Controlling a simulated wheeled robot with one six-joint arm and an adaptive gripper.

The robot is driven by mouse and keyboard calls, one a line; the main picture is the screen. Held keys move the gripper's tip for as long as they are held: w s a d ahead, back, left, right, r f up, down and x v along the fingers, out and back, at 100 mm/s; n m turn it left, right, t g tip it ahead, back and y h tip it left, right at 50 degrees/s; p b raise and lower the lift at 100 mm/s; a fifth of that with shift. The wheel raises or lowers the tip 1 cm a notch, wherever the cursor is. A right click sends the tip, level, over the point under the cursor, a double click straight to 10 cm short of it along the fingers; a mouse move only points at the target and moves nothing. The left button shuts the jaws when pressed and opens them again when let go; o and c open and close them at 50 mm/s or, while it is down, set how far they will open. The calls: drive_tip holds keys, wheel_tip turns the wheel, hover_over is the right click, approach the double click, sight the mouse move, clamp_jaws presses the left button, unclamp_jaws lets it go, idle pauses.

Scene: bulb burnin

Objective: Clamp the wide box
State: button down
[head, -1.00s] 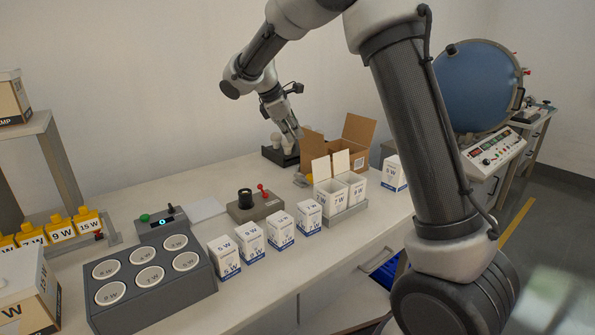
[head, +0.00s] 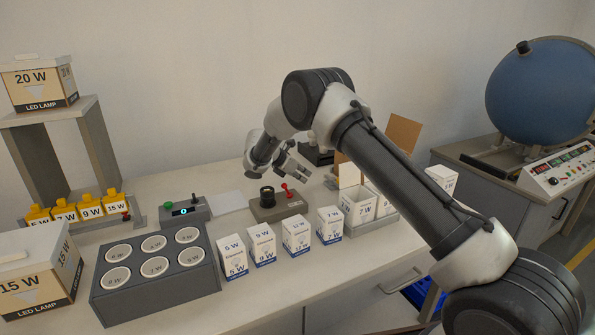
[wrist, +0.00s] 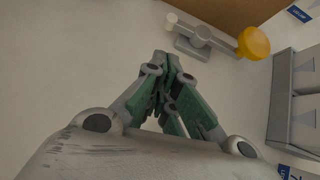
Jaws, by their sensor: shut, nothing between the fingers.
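My gripper (head: 292,160) is shut and empty, above the table just behind a grey block with a red lever (head: 287,189). Its closed fingers also show in the wrist view (wrist: 162,62). The brown cardboard box is mostly hidden behind my arm; one raised flap (head: 404,132) shows. Its side (wrist: 235,12) edges the top of the wrist view. A grey fitting with a yellow knob (wrist: 254,43) lies beside it, apart from my fingers. I cannot tell which box is the wide one.
Several closed white cartons (head: 265,244) stand along the front edge. A grey block with round sockets (head: 155,280) is left of them. Large lamp boxes marked 15 W (head: 38,275) and 20 W (head: 40,83) are at far left. A blue sphere (head: 540,92) stands at right.

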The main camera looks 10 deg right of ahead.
sight(316, 184)
drive_tip(key=d, duration=0.1)
drive_tip(key=w+d+f, duration=0.1)
drive_tip(key=d, duration=0.1)
drive_tip(key=w+d+f, duration=0.1)
drive_tip(key=shift+w+d, duration=0.15)
drive_tip(key=shift+d, duration=0.1)
drive_tip(key=shift+w+d, duration=0.25)
drive_tip(key=shift+d, duration=0.2)
